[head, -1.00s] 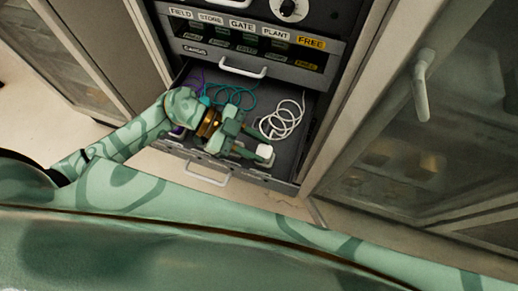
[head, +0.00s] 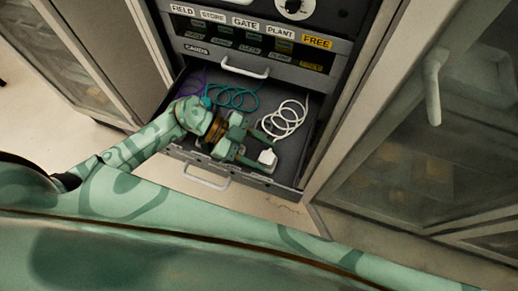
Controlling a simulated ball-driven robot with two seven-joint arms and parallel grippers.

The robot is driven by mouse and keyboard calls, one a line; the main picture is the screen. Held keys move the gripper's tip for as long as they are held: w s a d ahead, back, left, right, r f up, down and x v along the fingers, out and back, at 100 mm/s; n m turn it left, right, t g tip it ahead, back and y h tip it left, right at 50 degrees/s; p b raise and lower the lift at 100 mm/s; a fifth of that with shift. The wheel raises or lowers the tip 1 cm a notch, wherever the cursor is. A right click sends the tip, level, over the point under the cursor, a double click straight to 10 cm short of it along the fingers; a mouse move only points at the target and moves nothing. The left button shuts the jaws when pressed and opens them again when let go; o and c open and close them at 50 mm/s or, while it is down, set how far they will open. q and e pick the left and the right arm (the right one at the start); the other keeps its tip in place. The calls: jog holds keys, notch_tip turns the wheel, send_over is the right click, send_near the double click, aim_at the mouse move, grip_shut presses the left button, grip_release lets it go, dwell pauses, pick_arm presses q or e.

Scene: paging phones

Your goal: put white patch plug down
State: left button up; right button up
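The white patch plug (head: 267,157) is a small white block near the front right of the open grey drawer (head: 290,172). Its coiled white cord (head: 287,120) lies behind it in the drawer. My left gripper (head: 266,153) reaches into the drawer from the left, its two fingers apart on either side of the plug. A gap seems to show between the fingers and the plug. The plug appears to rest on the drawer floor. My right gripper is out of view.
A teal cord (head: 234,96) and a purple cord (head: 192,84) lie at the drawer's back left. Above is a panel with FIELD, STORE, GATE, PLANT and yellow FREE (head: 317,42) labels. A glass-doored cabinet with a handle (head: 433,85) stands at right.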

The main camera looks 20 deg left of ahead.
pick_arm(q)
jog(key=shift+r, duration=0.2)
jog(key=p+v, duration=0.1)
jog(key=v, duration=1.1)
jog(key=shift+p, duration=0.3)
jog(key=shift+a, duration=0.1)
dwell(0.7)
